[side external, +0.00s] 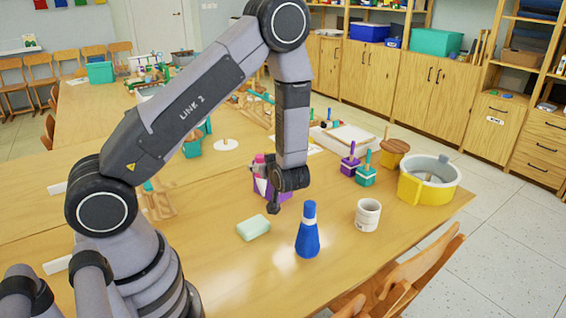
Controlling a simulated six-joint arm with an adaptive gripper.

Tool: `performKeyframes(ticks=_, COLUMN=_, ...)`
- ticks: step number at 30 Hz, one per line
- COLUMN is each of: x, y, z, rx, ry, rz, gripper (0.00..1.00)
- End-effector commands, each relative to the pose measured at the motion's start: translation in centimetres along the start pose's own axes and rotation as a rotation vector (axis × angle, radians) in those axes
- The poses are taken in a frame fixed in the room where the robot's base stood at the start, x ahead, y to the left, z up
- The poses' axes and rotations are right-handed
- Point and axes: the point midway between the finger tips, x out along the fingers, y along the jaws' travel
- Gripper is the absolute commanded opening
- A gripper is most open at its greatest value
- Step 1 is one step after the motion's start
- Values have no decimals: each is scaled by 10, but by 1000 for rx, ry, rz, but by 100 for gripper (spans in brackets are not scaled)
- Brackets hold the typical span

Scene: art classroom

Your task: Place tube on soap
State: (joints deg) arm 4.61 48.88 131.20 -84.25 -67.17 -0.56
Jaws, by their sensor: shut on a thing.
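The soap (254,228) is a pale green rounded block lying flat on the wooden table, left of a blue cone-shaped bottle. My gripper (273,207) is a small dark shape below my wrist, above and a little right of the soap in the picture and apart from it. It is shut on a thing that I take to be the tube. My wrist and the clutter behind hide that thing, so its shape and tilt cannot be told. Nothing rests on the soap.
The blue bottle (307,238) and a white mug (368,215) stand right of the soap. A purple holder (260,185) with bottles is behind my gripper. A yellow pot (428,190) stands near the table's right edge. The table front of the soap is clear.

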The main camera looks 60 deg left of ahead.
Motion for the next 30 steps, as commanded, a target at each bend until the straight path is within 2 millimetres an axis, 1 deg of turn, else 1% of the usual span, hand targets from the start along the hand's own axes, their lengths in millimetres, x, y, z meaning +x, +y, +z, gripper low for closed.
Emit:
performKeyframes(ticks=1, x=-4, y=-9, z=1, rx=-17, ry=3, rz=-45, gripper=0)
performKeyframes(ticks=3, x=-9, y=-20, z=2, rx=-37, ry=5, rz=-97, gripper=0)
performKeyframes(ticks=6, x=-12, y=-30, z=4, rx=-54, ry=7, rz=-146, gripper=0)
performKeyframes(ticks=8, x=-11, y=-33, z=10, rx=-57, ry=8, rz=-161, gripper=0)
performKeyframes(ticks=9, x=-9, y=-34, z=16, rx=-56, ry=8, rz=-167, gripper=0)
performKeyframes(ticks=12, x=-3, y=-36, z=32, rx=-58, ry=9, rz=-170, gripper=0)
performKeyframes(ticks=17, x=4, y=-35, z=48, rx=-59, ry=8, rz=-168, gripper=0)
performKeyframes(ticks=22, x=14, y=-35, z=71, rx=-59, ry=8, rz=-168, gripper=0)
performKeyframes(ticks=25, x=17, y=-35, z=77, rx=-61, ry=8, rz=-166, gripper=0)
performKeyframes(ticks=30, x=17, y=-35, z=77, rx=-62, ry=8, rz=-165, gripper=0)
